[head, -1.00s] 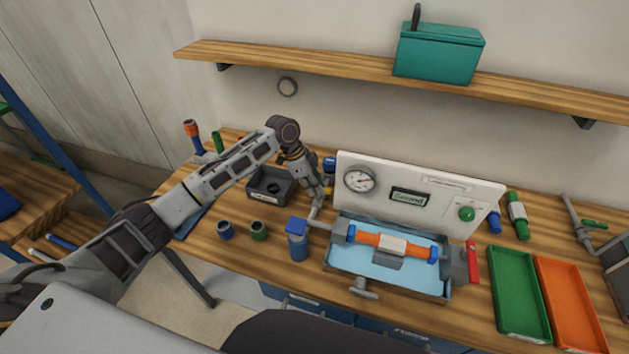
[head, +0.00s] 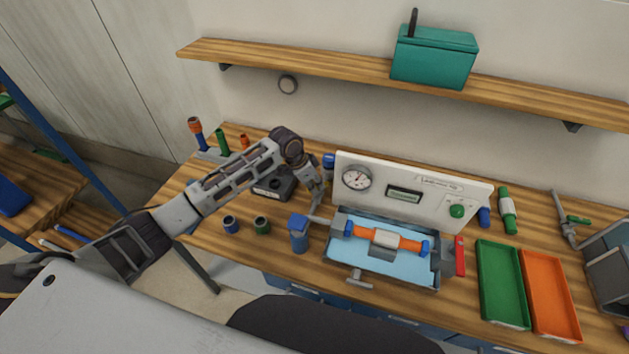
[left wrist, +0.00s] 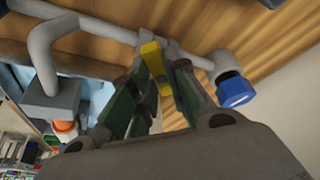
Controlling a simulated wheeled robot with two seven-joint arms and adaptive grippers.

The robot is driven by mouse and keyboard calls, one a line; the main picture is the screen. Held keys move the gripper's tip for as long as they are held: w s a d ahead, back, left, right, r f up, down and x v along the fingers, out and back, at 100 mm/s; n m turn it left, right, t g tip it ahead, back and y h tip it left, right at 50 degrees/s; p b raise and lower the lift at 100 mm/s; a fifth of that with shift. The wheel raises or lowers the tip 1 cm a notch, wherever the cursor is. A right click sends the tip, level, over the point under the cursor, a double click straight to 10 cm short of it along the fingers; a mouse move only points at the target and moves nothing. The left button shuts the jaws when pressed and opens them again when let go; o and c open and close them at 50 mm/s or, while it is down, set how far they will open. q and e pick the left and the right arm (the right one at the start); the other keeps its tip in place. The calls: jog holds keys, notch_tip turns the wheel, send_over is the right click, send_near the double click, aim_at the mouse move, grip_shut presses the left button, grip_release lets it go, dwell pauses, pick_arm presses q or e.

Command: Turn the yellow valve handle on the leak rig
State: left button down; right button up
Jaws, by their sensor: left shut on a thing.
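The yellow valve handle (left wrist: 152,60) shows in the left wrist view, on the grey pipe (left wrist: 100,30) of the leak rig. My left gripper (left wrist: 158,72) is shut on it, with the handle between its two dark green fingers. In the head view my left gripper (head: 317,203) reaches down at the left end of the rig, beside the white panel (head: 440,201), and the handle is hidden there. The rig's blue water tray (head: 336,262) holds an orange part with blue ends (head: 385,238). My right gripper is out of view.
A black bin (head: 270,190) sits behind my left arm. Green (head: 482,285) and orange (head: 535,310) trays lie right. A wooden shelf (head: 330,73) runs above.

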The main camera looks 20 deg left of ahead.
pick_arm(q)
jog(key=n, duration=0.1)
jog(key=n+y, duration=0.1)
jog(key=n, duration=0.1)
jog(key=n+t, duration=0.1)
jog(key=shift+s+d+n, duration=0.15)
jog(key=shift+d+n, duration=0.15)
jog(key=shift+n, duration=0.1)
jog(key=shift+d+r+n+t+y, duration=0.15)
jog(key=shift+n+y, duration=0.4)
jog(key=shift+n, duration=0.65)
jog(key=shift+d+f+n+t+y, duration=0.1)
jog(key=shift+n+t+y, duration=0.15)
jog(key=shift+n+y, duration=0.65)
jog(key=shift+a+n+h, duration=0.1)
jog(key=shift+n+h, duration=0.15)
jog(key=shift+n, duration=0.15)
jog(key=c, duration=1.4)
grip_release()
jog(key=shift+v, duration=6.05)
